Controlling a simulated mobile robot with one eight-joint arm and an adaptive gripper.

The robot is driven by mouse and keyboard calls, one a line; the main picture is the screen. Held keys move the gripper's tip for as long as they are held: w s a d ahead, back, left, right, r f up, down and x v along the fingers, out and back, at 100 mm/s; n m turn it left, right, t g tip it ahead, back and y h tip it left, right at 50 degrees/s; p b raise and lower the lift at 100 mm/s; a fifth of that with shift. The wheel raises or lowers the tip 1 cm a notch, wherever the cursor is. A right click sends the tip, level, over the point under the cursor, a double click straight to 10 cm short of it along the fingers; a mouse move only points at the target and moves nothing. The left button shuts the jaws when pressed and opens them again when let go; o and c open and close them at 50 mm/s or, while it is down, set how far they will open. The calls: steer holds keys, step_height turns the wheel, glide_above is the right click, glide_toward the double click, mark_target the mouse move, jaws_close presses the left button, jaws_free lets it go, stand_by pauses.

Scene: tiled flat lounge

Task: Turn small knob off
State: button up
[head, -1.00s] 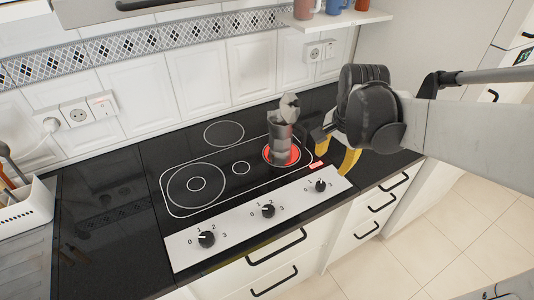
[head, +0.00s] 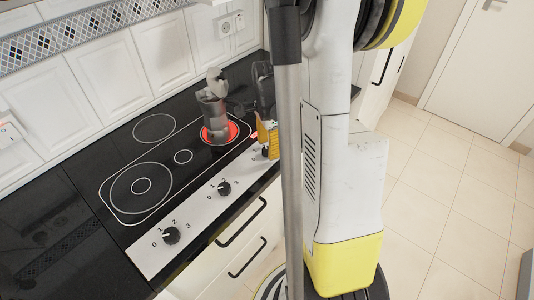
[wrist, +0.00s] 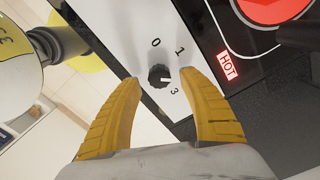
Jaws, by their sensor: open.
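The small black knob (wrist: 159,76) sits on the white control strip (wrist: 125,40) of the hob, by the printed 0, 1 and 3. My gripper (wrist: 161,75) is open, with one yellow finger on each side of the knob. A gap shows between the knob and each finger; I cannot tell how far down the tips reach. In the head view my gripper (head: 268,138) is over the strip's right end and hides most of this knob. The ring by it (head: 219,133) glows red, and a red HOT sign (wrist: 228,65) is lit.
A grey moka pot (head: 213,105) stands on the glowing ring, close to my gripper. Two other knobs are on the strip, a middle one (head: 224,188) and a left one (head: 171,235). Drawers with black handles (head: 241,222) are below. Tiled floor is free at the right.

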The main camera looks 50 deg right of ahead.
steer(key=shift+f, duration=0.85)
jaws_close()
